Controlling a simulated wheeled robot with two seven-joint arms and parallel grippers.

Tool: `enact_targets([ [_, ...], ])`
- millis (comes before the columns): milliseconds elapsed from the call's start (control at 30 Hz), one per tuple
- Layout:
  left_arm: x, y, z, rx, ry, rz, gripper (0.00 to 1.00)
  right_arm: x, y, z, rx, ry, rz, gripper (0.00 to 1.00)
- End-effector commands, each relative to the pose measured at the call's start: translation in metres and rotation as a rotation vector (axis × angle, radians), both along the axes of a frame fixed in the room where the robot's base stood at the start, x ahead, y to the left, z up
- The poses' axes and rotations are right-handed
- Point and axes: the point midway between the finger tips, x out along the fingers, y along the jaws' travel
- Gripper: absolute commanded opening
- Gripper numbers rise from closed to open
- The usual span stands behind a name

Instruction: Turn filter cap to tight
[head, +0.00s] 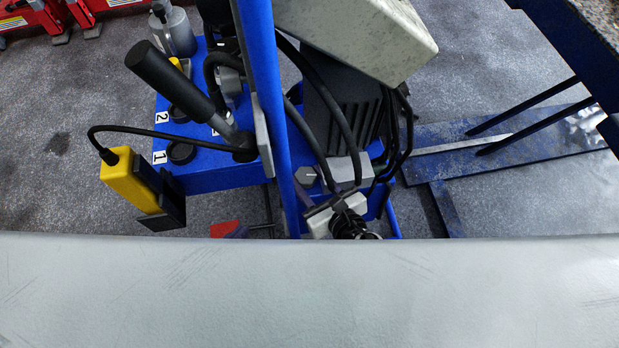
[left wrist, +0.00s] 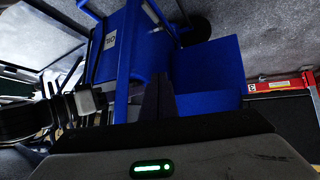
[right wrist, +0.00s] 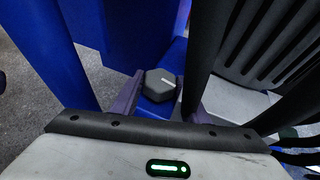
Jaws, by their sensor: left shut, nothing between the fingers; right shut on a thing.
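The filter cap (right wrist: 158,86) is a dark grey hexagonal cap with a short white line on its top. It sits on the blue machine between my right gripper's (right wrist: 157,98) two fingers, which are shut on its sides. In the head view the cap (head: 305,176) shows beside the blue upright, with my right gripper's pale body just below it. Any mark around the cap's base is too small or hidden to read. My left gripper (left wrist: 157,96) is shut and empty in front of the machine's blue panels. It is not clearly visible in the head view.
A blue upright post (head: 268,90) stands close left of the cap. Black hoses (head: 345,135) and a ribbed dark housing (right wrist: 272,40) crowd its right side. A black lever (head: 172,78) and a yellow pendant (head: 130,180) on a cable are further left. Blue forks lie at right.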

Motion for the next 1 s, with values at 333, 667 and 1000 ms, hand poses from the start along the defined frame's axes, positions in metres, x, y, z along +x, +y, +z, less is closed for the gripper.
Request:
enact_targets([
  [333, 0.004, 0.000, 0.002, 0.000, -0.007, -0.001, 0.00, 0.000, 0.000, 0.000, 0.000, 0.001, 0.000, 0.49],
  [667, 0.006, 0.000, 0.012, 0.008, -0.011, -0.004, 0.00, -0.031, -0.018, 0.014, -0.002, 0.003, 0.001, 0.49],
  [1000, 0.004, 0.002, 0.008, 0.022, 0.004, -0.010, 0.00, -0.077, -0.044, 0.035, -0.002, 0.002, 0.000, 0.49],
])
